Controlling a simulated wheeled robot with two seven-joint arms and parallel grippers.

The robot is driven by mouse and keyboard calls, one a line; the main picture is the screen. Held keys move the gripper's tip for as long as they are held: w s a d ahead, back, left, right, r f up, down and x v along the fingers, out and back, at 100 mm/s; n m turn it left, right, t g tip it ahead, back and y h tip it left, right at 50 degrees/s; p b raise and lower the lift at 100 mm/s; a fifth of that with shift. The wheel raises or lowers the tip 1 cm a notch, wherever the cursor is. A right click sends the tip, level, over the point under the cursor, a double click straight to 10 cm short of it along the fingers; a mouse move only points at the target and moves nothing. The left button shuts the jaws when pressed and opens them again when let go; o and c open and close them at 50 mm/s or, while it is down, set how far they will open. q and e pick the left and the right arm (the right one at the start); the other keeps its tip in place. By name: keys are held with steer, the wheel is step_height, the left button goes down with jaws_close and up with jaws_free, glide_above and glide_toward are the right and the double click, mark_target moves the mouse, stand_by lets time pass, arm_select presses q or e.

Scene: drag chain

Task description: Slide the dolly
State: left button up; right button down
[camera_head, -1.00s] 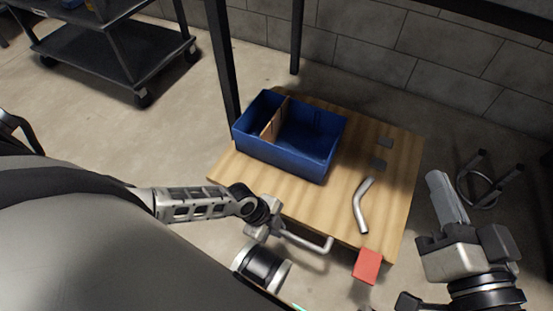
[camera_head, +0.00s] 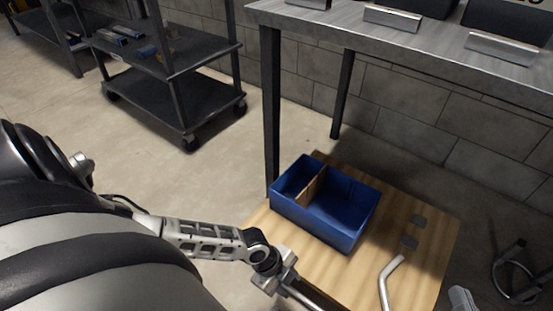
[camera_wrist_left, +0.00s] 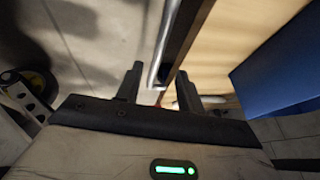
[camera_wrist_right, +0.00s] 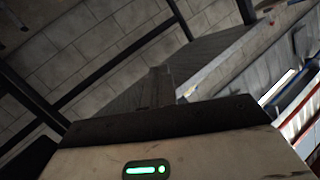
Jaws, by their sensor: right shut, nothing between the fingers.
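The dolly is a low wooden platform (camera_head: 440,230) at the lower right of the head view. A silvery handle bar (camera_head: 303,297) shows at its near left edge. My left gripper (camera_head: 284,280) is at this bar. In the left wrist view, its two fingers (camera_wrist_left: 160,88) stand apart, with the bar (camera_wrist_left: 168,40) running between them. Contact with the bar is not clear. My right gripper (camera_wrist_right: 161,88) is shut and empty in the right wrist view. Only a small grey part of the right arm shows at the bottom right of the head view.
A divided blue bin (camera_head: 335,235), a bent metal pipe (camera_head: 387,278) and two small grey squares (camera_head: 409,242) are on the platform. A metal-topped table (camera_head: 400,42) with dark legs stands behind it. A black cart (camera_head: 200,98) is farther left. Floor (camera_head: 215,185) is clear between.

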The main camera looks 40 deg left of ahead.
arm_select(q)
steer(key=p+v, duration=0.2)
steer(key=v, duration=0.6)
steer(key=shift+p, duration=0.4)
arm_select(e)
steer(key=shift+s+d+f+n+g+h, duration=0.15)
steer(key=shift+d+f+n+g+h, duration=0.35)
steer(key=shift+d+h, duration=0.1)
arm_select(q)
steer(key=shift+r, duration=0.15)
